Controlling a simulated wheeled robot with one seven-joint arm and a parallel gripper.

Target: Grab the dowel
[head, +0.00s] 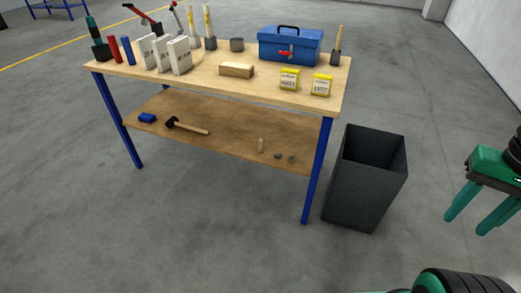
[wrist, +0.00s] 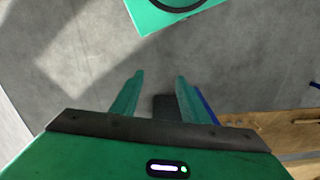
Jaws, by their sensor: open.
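The likely dowel (head: 261,145) is a small, pale wooden peg standing upright on the lower shelf of the workbench, toward its right end. Two small grey round pieces lie just right of it. My gripper (head: 466,226) is at the right edge of the head view, beyond the bin and well away from the shelf. Its two green fingers are apart with nothing between them. The wrist view also shows the open fingers (wrist: 160,76) over grey floor. I cannot make out the dowel in the wrist view.
A dark open bin (head: 365,185) stands right of the workbench (head: 215,88), between shelf and gripper. A blue toolbox (head: 300,47) and several items crowd the top. Floor in front is clear.

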